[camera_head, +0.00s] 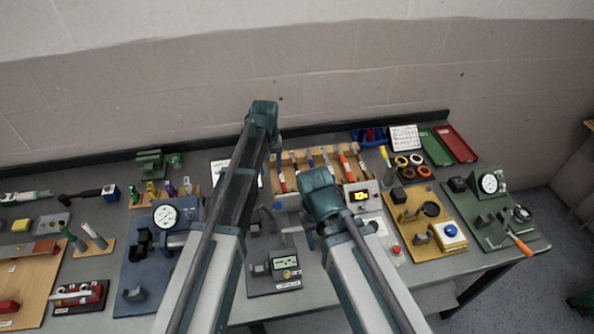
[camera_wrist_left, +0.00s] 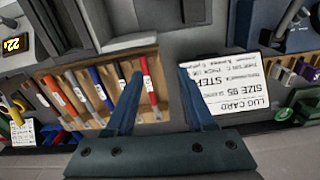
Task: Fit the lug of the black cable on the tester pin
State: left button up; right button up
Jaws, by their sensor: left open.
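My left gripper (camera_wrist_left: 160,73) is open and empty in the left wrist view, its two blue fingers apart over the bench. A wooden rack (camera_wrist_left: 122,62) with several coloured rods or leads lies to the left of and below the fingers; it also shows in the head view (camera_head: 330,160). A white lug card (camera_wrist_left: 240,90) lies to the right. A grey unit with a yellow display (camera_head: 361,196) and a dark unit with a small screen (camera_head: 285,263) stand on the bench. I cannot pick out the black cable, its lug or the tester pin. My right gripper is hidden behind its arm.
A blue plate with a dial gauge (camera_head: 165,216) lies to the left, and a yellow board (camera_head: 412,215) and a green board (camera_head: 490,205) to the right. Red and green trays (camera_head: 455,143) are at the back right. A wall closes off the back of the crowded bench.

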pick_arm(q)
jog(key=w+d+n, duration=0.1)
jog(key=w+d, duration=0.7)
jog(key=w, duration=0.5)
jog(key=b, duration=0.9)
send_over(297, 171)
jog(key=f, duration=0.8)
jog(key=shift+w+a+f, duration=0.1)
jog(key=shift+w+f, duration=0.1)
jog(key=shift+f, duration=0.1)
pick_arm(e)
notch_tip(297, 171, down, 8)
jog(key=shift+f, duration=0.25)
pick_arm(q)
jog(key=shift+f, duration=0.1)
pick_arm(e)
jog(key=shift+f, duration=0.15)
pick_arm(q)
notch_tip(297, 171, down, 5)
jog(key=b, duration=0.5)
pick_arm(e)
notch_tip(297, 171, down, 5)
jog(key=shift+f, duration=0.1)
pick_arm(q)
jog(key=shift+s, duration=0.1)
grip_shut()
